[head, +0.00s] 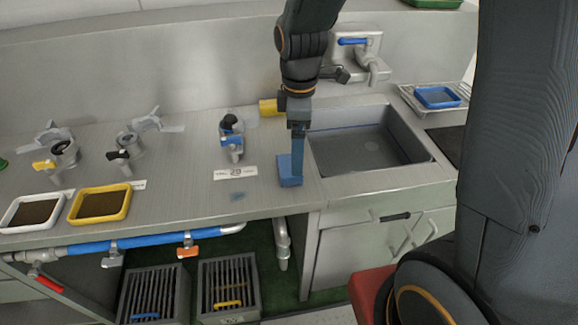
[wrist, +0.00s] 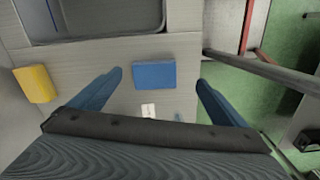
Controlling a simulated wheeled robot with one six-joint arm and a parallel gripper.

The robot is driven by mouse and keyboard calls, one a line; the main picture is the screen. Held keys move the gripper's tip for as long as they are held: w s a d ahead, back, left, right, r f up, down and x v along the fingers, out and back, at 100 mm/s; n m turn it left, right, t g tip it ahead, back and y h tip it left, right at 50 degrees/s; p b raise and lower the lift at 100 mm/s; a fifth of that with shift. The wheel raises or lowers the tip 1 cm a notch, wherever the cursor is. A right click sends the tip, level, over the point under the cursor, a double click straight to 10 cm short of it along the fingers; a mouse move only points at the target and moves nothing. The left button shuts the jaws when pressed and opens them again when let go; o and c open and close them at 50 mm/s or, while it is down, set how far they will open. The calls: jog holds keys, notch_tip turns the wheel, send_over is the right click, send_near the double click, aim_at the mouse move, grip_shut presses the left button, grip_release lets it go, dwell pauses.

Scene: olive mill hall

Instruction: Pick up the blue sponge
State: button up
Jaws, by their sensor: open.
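The blue sponge (head: 288,181) is a small flat block lying on the steel counter, left of the sink and near the front edge. In the wrist view the sponge (wrist: 153,75) lies between and beyond my two blue fingers, with clear gaps on both sides. My gripper (head: 297,165) points down over the sponge in the head view, and a finger hides part of it. In the wrist view my gripper (wrist: 160,80) is open and empty. I cannot tell how high the fingertips are above the counter.
A sink basin (head: 368,145) is to the right. A yellow sponge-like block (head: 268,107) lies behind, beside the sink. A white label (head: 235,173) and a metal fitting with a blue lever (head: 232,141) are to the left. A yellow-rimmed tray (head: 101,204) sits farther left.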

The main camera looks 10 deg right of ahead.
aim_at(289, 165)
jog(key=shift+w+a+n, duration=0.45)
jog(key=shift+a+n, duration=0.2)
jog(key=shift+n, duration=0.45)
jog(key=shift+a+f, duration=0.1)
jog(key=shift+f, duration=0.1)
jog(key=shift+w+a+f+p, duration=0.1)
jog(key=shift+f+p, duration=0.6)
jog(key=shift+f, duration=1.2)
jog(key=shift+w+f+p, duration=0.1)
jog(key=shift+f+p, duration=0.55)
jog(key=shift+f, duration=1.2)
jog(key=c, duration=1.2)
jog(key=shift+r, duration=0.1)
notch_tip(289, 165, up, 10)
jog(key=b, duration=0.2)
